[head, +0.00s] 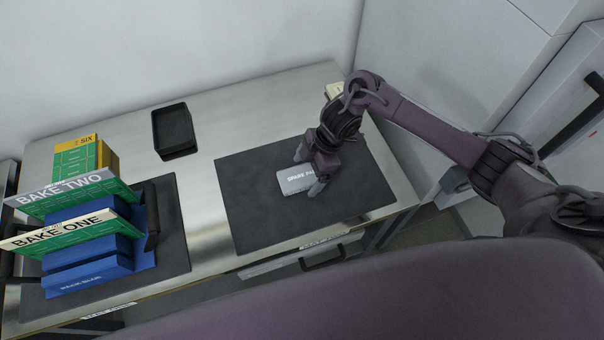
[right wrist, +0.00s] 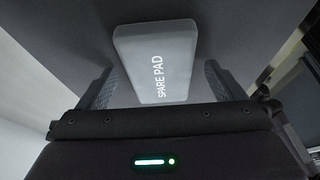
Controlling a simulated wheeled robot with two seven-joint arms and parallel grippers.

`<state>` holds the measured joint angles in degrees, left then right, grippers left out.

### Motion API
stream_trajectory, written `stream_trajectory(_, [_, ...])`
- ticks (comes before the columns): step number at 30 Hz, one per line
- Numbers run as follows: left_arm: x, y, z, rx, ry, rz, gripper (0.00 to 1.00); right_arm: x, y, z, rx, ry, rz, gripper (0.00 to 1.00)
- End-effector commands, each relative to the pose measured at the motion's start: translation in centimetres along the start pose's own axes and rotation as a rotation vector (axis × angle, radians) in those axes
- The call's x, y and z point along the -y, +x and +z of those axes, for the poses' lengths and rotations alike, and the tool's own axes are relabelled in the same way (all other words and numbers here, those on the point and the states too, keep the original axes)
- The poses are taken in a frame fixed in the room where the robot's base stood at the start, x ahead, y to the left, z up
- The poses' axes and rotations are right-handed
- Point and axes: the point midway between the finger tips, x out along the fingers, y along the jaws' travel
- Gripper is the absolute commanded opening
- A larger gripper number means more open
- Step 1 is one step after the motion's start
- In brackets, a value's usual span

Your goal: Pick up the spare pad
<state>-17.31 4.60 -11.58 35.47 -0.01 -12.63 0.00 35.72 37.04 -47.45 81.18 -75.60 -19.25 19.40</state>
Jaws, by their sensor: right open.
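The spare pad (head: 294,181) is a light grey block lettered "SPARE PAD", lying on the right-hand dark mat (head: 252,216). In the right wrist view the pad (right wrist: 160,55) lies between and ahead of the two fingers. My right gripper (head: 309,172) is open above the mat, with its fingers near the pad's right part. In the right wrist view the open fingers (right wrist: 160,85) stand on either side of the pad's near end, with gaps. Part of the pad is hidden by the gripper in the head view. My left gripper is not in view.
On the left-hand dark mat (head: 178,262) stands a blue rack (head: 85,272) with green-and-white boards, "BAKE TWO" (head: 75,195) and "BAKE ONE" (head: 70,234). A yellow-and-green block (head: 77,155) is behind them. A black tray (head: 158,131) sits at the back. The metal bench (head: 213,208) is clear between the mats.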

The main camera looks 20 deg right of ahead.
Motion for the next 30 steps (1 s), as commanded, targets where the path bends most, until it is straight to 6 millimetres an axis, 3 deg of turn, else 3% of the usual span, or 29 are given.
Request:
stream_trajectory(7, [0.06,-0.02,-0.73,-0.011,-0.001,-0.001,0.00,-0.01,0.28,0.01,0.001,-0.001,0.001,0.89])
stream_trajectory(18, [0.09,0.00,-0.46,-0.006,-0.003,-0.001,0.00,-0.03,0.23,0.01,0.001,-0.001,0.002,0.41])
stream_trajectory(30, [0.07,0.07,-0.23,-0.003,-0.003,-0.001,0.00,-0.14,-0.61,-0.36,-0.001,-0.001,0.004,0.41])
